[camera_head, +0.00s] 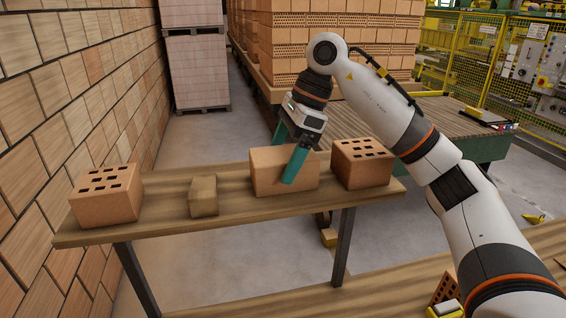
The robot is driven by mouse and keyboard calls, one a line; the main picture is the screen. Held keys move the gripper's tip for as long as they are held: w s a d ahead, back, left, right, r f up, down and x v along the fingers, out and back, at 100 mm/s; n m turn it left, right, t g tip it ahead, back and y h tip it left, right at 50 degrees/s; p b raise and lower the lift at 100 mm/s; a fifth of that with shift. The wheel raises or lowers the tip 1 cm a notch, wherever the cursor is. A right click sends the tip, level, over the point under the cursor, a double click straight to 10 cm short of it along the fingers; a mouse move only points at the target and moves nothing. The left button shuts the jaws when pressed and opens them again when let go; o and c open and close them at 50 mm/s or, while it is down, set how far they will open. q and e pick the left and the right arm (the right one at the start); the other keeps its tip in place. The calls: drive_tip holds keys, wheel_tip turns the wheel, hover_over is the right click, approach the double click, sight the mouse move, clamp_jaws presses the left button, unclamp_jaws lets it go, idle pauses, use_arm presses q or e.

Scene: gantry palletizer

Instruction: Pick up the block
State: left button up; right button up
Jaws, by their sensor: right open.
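A smooth orange-brown block (262,177) stands on a narrow wooden table (150,222). My right gripper (283,163) is over this block with its two teal fingers spread. One finger hangs in front of the block's near face; the other is at the back, its tip hidden behind the block. I cannot tell whether the fingers touch it. A smaller tan block (204,197) stands to the left. A perforated brick (105,200) is at the table's left end, and another perforated brick (362,168) stands just right of the smooth block. My left gripper is out of view.
A brick wall (70,110) runs along the left. Stacked bricks (340,40) and a slatted conveyor (440,120) lie behind, with yellow fencing (485,65) at the right. Another perforated brick (446,287) is at lower right. The table is clear between the left brick and tan block.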

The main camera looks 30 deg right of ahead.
drive_tip(key=shift+x, duration=1.2)
drive_tip(key=shift+f, duration=0.1)
drive_tip(key=shift+f, duration=0.25)
drive_tip(key=shift+c, duration=0.5)
drive_tip(key=c, duration=1.8)
drive_tip(key=shift+r, duration=0.15)
drive_tip(key=shift+c, duration=0.6)
